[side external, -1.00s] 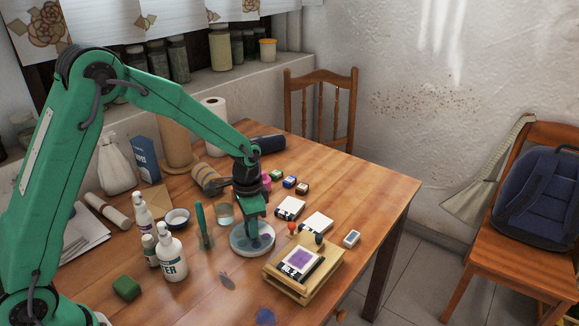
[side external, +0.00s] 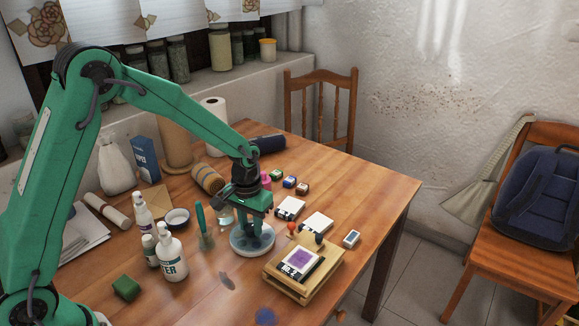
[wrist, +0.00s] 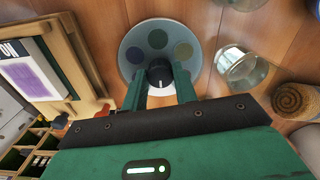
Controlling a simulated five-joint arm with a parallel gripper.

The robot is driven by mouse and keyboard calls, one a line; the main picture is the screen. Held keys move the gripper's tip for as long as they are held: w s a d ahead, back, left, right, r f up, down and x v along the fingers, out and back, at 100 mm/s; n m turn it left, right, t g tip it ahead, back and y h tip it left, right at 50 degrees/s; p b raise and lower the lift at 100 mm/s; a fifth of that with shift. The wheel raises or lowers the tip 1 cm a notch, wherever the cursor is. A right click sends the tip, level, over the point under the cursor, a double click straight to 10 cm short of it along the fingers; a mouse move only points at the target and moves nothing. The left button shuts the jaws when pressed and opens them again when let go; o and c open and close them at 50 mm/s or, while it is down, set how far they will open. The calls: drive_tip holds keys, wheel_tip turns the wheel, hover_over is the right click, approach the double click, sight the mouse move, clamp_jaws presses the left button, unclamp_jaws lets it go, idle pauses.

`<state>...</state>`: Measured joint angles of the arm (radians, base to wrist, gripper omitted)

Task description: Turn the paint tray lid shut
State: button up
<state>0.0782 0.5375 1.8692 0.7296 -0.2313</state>
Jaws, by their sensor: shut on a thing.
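The round pale paint tray (side external: 240,249) stands on the wooden table in front of my gripper. In the wrist view its round lid (wrist: 137,39) shows several dull coloured paint spots, and a dark knob (wrist: 160,75) with a white mark stands at its middle. My gripper (side external: 254,229) points down over the tray, and its two fingers are shut on the knob, one on each side. In the side view the fingers and the gripper body hide the knob and part of the lid. I cannot tell how far the lid is turned.
A wooden printing frame (side external: 275,272) stands close at the tray's right. A glass (wrist: 245,68) and a brush with a green handle (side external: 201,222) are close by. White bottles (side external: 173,262) stand at the left.

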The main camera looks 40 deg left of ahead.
sight(251, 226)
drive_tip(key=shift+w+a+r, duration=0.1)
drive_tip(key=shift+w+a, duration=0.05)
drive_tip(key=shift+w, duration=0.05)
drive_tip(key=o, duration=0.7)
drive_tip(key=shift+o, duration=1.3)
drive_tip(key=shift+s, duration=0.1)
wheel_tip(251, 226, up, 7)
drive_tip(key=shift+r, duration=0.4)
drive_tip(key=shift+s+r, duration=0.1)
